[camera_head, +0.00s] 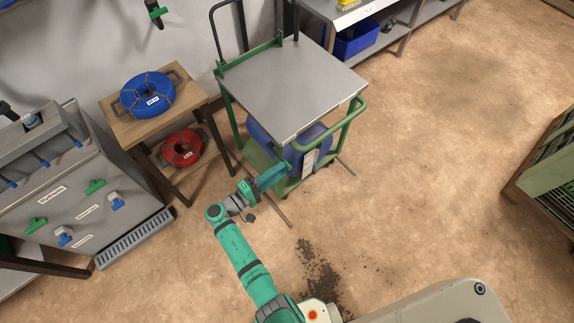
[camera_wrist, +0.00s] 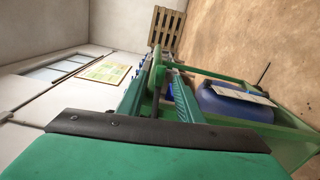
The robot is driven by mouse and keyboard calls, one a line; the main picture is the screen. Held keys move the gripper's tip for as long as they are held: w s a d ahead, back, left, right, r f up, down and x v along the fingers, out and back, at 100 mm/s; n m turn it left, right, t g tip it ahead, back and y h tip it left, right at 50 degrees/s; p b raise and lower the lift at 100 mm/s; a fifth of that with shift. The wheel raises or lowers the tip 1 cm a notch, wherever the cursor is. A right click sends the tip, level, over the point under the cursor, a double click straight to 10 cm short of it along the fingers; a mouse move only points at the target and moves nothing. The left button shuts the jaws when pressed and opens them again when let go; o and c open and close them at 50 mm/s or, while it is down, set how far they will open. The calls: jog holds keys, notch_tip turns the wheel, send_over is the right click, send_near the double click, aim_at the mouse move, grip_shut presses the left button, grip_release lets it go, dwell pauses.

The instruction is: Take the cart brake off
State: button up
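The cart (camera_head: 292,88) has a grey top, a green frame and a green push bar (camera_head: 345,125) at its right side. A blue drum (camera_head: 300,140) with a white label sits on its lower green deck, and the drum also shows in the wrist view (camera_wrist: 235,103). I cannot make out the brake itself in either view. My gripper (camera_head: 277,174) is at the cart's near left side, low by the lower deck. In the wrist view its two green fingers (camera_wrist: 160,95) stand apart, with part of the green cart frame (camera_wrist: 157,75) beyond or between them; contact cannot be told.
A wooden stand (camera_head: 115,125) with a blue hose coil (camera_head: 148,94) and a red coil (camera_head: 182,148) is left of the cart. The manifold bench (camera_head: 75,195) is further left. Dark dirt (camera_head: 318,272) lies on the floor. A green crate (camera_head: 550,165) is at right; open floor lies between.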

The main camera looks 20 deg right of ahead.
aim_at(287, 164)
jog(key=shift+x, duration=2.25)
jog(key=shift+w, duration=0.15)
grip_shut()
